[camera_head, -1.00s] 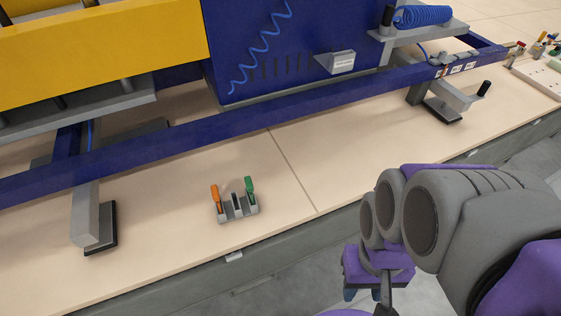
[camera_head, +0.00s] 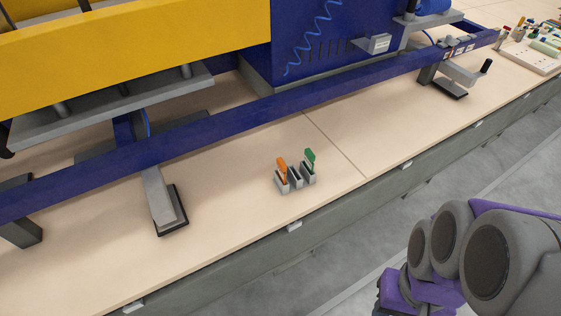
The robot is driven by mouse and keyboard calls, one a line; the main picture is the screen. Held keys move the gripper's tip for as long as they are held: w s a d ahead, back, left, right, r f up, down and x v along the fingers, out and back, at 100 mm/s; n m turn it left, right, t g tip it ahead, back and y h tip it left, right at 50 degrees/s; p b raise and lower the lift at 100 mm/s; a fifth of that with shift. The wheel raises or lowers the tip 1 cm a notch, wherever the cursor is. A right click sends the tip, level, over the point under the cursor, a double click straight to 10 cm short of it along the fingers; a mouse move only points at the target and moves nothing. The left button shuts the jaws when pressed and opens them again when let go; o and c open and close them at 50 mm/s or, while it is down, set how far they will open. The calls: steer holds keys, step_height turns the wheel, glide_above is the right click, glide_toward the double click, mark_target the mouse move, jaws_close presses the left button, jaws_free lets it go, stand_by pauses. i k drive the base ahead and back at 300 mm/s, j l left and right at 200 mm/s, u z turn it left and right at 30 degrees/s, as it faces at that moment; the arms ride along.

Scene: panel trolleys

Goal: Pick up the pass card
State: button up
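No object can be made out for sure as the pass card. A small grey holder (camera_head: 296,181) stands on the beige table near its front edge. An orange item (camera_head: 282,165) stands in its left part and a green item (camera_head: 310,158) in its right part. Whether either is a card cannot be told at this size. My arm (camera_head: 470,255), grey and purple, is at the lower right, over the floor in front of the table and apart from the holder. My gripper's fingers are not visible.
A blue and yellow machine on a blue frame (camera_head: 260,112) spans the table behind the holder. Its grey feet (camera_head: 165,205) rest on the table. A white board (camera_head: 532,56) with small coloured items lies at the far right. The table around the holder is clear.

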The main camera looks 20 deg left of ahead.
mark_target(310, 157)
steer(key=k+j, duration=1.05)
steer(key=j, duration=0.1)
